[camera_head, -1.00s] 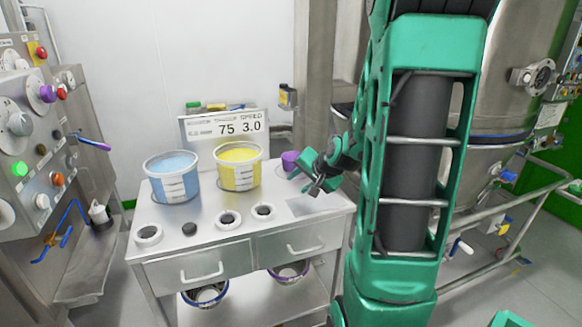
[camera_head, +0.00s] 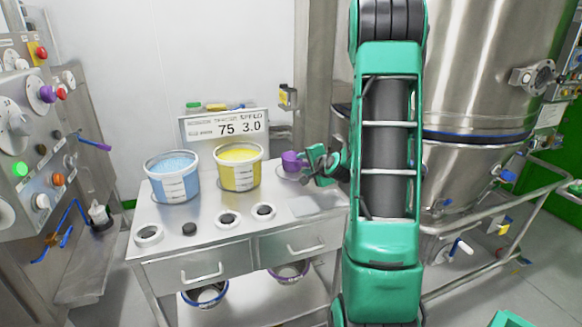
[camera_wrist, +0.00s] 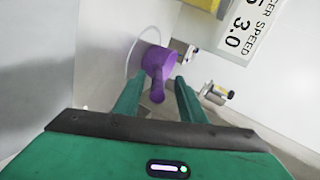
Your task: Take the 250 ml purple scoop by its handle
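The purple scoop (camera_head: 291,160) sits at the back right of the cart top, right of the yellow tub. It also shows in the wrist view (camera_wrist: 157,66), with its handle (camera_wrist: 157,92) pointing toward my gripper. My gripper (camera_head: 318,162) is just right of the scoop in the head view. In the wrist view my gripper (camera_wrist: 157,88) is open, with one green finger on each side of the handle. I cannot tell whether either finger touches it. Part of the scoop is close to the gripper in the head view.
A blue tub (camera_head: 173,178) and a yellow tub (camera_head: 238,168) stand on the steel cart (camera_head: 205,222). A sign (camera_head: 224,126) reading 75 and 3.0 stands behind them. Rings with dark knobs lie along the front. A steel vessel (camera_head: 480,70) is at right.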

